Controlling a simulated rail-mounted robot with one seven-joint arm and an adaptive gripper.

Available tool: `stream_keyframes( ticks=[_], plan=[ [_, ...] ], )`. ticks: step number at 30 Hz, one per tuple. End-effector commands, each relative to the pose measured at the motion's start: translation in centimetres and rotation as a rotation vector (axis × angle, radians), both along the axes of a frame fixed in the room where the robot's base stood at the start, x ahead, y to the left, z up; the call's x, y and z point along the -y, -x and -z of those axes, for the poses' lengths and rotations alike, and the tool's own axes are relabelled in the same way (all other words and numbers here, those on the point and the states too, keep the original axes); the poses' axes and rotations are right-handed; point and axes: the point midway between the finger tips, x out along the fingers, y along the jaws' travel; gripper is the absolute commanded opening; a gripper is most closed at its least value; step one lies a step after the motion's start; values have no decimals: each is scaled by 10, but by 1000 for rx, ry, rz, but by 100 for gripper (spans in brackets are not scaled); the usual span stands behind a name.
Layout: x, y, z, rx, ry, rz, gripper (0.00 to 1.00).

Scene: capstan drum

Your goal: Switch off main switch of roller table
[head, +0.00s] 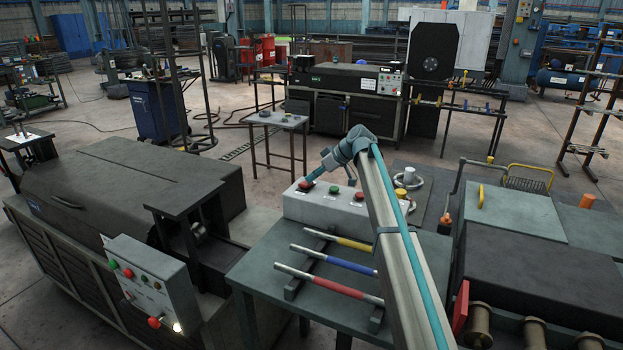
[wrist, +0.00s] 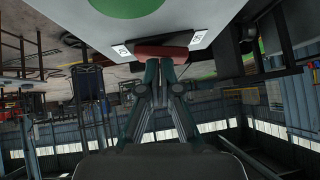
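A light grey control box (head: 330,208) stands on a dark table, with a red switch handle (head: 306,185), a green button (head: 333,190) and another red button (head: 359,196) on top. My gripper (head: 313,179) is at the red handle on the left end of the box. The wrist view shows the red handle (wrist: 163,52) crosswise on the pale panel (wrist: 190,12), with a small label beside each end. My fingertips (wrist: 160,66) are close together at the middle of the handle and cover part of it. Whether they touch it is unclear.
Bars with yellow, blue and red sleeves (head: 330,267) lie on the dark table (head: 255,268) in front of the box. Another control box (head: 150,285) with a red switch sits at lower left. Metal rollers (head: 480,325) are at lower right. A green disc (wrist: 126,5) shows above my fingers.

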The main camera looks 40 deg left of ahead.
Motion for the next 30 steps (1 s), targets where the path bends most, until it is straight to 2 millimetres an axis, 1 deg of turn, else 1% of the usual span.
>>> stream_keyframes(
  ticks=[6,10,14,18,20,24,30],
  plan=[
    [0,0,1,0,2,0,0],
    [0,-1,-4,0,1,0,0],
    [0,-6,-20,1,0,2,0],
    [2,-13,-46,1,-1,4,0],
    [13,-16,-51,2,0,6,0],
    [33,-24,-71,2,-1,7,0],
    [56,-33,-95,1,0,6,0]
  ],
)
